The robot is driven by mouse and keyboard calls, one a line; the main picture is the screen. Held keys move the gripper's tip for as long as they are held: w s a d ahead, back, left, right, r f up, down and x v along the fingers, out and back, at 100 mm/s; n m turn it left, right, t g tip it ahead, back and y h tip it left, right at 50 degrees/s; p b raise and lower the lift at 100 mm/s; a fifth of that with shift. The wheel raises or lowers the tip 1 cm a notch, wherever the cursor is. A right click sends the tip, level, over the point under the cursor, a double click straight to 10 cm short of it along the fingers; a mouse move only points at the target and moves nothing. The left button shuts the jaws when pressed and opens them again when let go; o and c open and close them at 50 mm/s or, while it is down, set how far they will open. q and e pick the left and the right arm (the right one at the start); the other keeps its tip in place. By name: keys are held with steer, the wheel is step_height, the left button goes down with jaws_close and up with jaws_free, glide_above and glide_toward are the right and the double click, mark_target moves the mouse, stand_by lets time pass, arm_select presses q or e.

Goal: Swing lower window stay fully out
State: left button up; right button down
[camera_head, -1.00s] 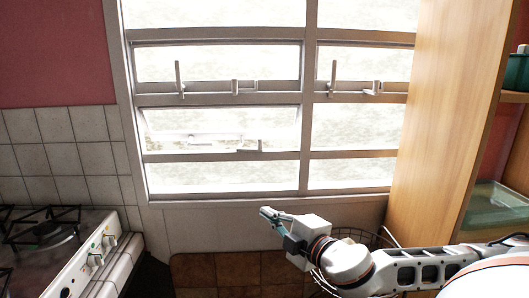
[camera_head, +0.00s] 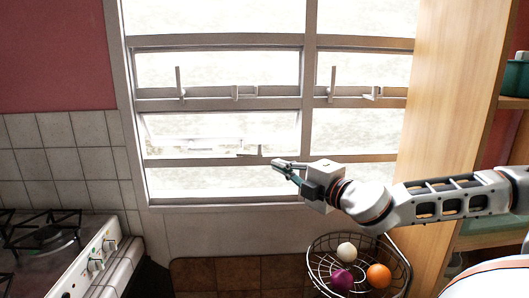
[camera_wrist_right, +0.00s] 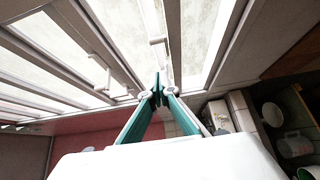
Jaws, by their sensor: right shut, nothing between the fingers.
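The lower left window (camera_head: 222,160) has its sash tilted a little outward. Its stay (camera_head: 215,144) shows faintly as a pale bar against the bright pane, with a small upright handle or bracket (camera_head: 250,152) at the sill rail. My right gripper (camera_head: 277,164) is shut and empty, pointing left, just right of that bracket and apparently in front of the frame. I cannot tell whether it touches anything. In the right wrist view its teal fingers (camera_wrist_right: 157,92) meet at the tips, below a pale window fitting (camera_wrist_right: 157,41). My left gripper is out of view.
Upper windows have upright handles (camera_head: 180,82) and stays (camera_head: 245,92). A wire basket (camera_head: 317,275) with a white, a purple and an orange round item stands below my right arm. A wooden cabinet side (camera_head: 452,110) is at right, a stove (camera_head: 75,260) at lower left.

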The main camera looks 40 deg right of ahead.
arm_select(q)
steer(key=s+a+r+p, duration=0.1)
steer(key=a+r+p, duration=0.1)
steer(key=p, duration=0.3)
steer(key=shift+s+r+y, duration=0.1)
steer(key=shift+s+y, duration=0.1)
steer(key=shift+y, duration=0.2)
arm_select(e)
steer(key=w+d, duration=0.2)
steer(key=w, duration=0.8)
steer(key=shift+w, duration=0.35)
steer(key=shift+d, duration=0.15)
